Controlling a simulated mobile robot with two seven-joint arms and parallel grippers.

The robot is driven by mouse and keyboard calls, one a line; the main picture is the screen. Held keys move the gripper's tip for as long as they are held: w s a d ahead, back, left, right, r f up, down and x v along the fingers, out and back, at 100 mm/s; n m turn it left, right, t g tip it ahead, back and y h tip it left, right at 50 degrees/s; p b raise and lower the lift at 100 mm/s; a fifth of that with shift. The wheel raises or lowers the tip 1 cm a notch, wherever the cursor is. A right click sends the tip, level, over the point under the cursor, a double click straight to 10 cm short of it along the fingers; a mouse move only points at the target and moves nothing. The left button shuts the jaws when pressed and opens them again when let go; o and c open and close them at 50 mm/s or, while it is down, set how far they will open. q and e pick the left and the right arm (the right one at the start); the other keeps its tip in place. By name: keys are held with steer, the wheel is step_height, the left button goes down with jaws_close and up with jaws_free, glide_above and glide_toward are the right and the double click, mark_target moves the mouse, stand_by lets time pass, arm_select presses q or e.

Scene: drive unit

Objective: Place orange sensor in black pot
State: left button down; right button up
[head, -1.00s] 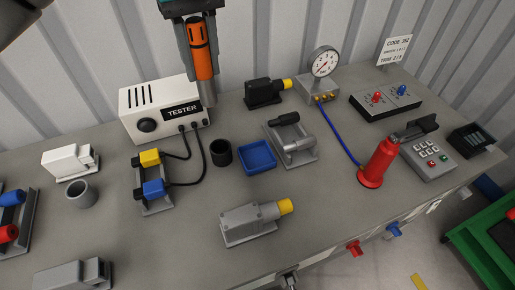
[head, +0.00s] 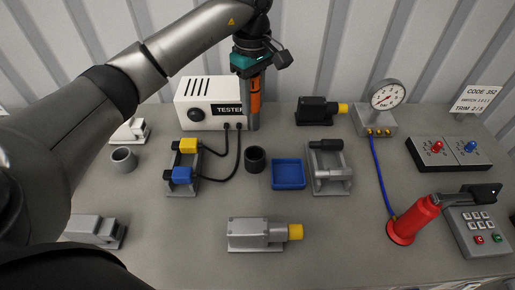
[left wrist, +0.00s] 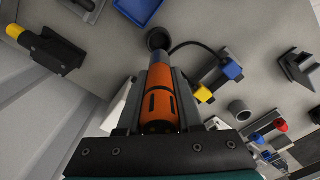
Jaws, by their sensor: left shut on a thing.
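My left gripper (head: 252,84) is shut on the orange sensor (head: 255,97), which hangs upright with its grey end down, in front of the tester. In the left wrist view the orange sensor (left wrist: 161,104) lies between the fingers, its grey end pointing toward the black pot (left wrist: 157,40). In the head view the black pot (head: 255,161) stands on the bench below the sensor, with a visible gap between them. The pot's dark opening faces up. My right gripper is not in view.
The white tester (head: 205,100) stands behind the pot, with black cables running to a terminal block (head: 183,170) on the left. A blue tray (head: 289,174) is close on the pot's right. A grey pot (head: 123,159) stands further left. Bare bench lies in front of the black pot.

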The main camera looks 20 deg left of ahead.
arm_select(q)
step_height(320, 180, down, 14)
steer(key=shift+f+b, duration=0.2)
steer(key=shift+b, duration=0.35)
steer(key=shift+f, duration=0.2)
steer(key=c, duration=0.6)
jaws_free()
steer(key=shift+r, duration=0.15)
steer(key=shift+d+r, duration=0.1)
steer(key=shift+r, duration=0.15)
step_height(320, 180, up, 12)
steer(key=shift+f+p, duration=0.2)
steer(key=shift+p, duration=0.35)
